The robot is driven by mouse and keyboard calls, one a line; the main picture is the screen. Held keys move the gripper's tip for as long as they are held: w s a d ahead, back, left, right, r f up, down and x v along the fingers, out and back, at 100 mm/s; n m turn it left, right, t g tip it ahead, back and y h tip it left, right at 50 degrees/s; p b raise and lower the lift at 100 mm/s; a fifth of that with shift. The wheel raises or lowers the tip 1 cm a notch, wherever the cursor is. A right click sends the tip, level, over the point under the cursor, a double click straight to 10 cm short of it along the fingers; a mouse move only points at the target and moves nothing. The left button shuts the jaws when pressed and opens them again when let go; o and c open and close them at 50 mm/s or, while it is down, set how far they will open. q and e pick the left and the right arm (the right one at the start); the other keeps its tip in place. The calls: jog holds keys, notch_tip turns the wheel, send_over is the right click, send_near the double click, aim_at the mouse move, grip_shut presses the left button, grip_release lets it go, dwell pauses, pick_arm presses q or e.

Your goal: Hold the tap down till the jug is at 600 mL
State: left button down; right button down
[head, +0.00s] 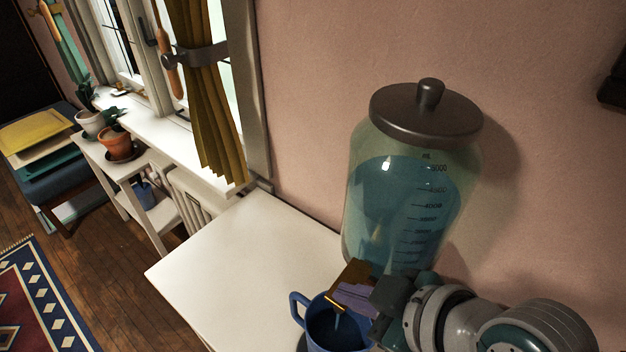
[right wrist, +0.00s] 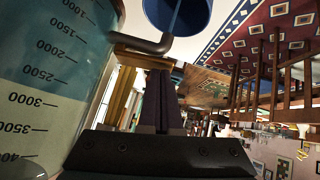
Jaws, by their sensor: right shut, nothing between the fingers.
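The glass dispenser (head: 405,205) stands on the white top with blue liquid in it and a dark metal lid. It also shows upside down in the right wrist view (right wrist: 50,85). A blue jug (head: 313,340) with a handle is below the tap, cut off by the lower picture edge. The tap (right wrist: 146,43) shows as a dark bent spout over the jug (right wrist: 185,14). A thin blue stream appears to run into the jug. My right gripper (head: 352,296) is shut and empty at the tap, its fingers hiding part of it. The jug's level marks are not visible. My left gripper is out of view.
The white tabletop (head: 245,270) is clear left of the jug. A pink wall is close behind the dispenser.

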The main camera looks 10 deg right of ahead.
jog(key=shift+r, duration=0.4)
jog(key=shift+p, duration=0.3)
jog(key=s+d+r+p, duration=0.4)
jog(key=s+r, duration=0.1)
jog(key=r, duration=0.6)
jog(key=shift+s+d, duration=0.2)
jog(key=shift+s, duration=0.1)
dwell(0.6)
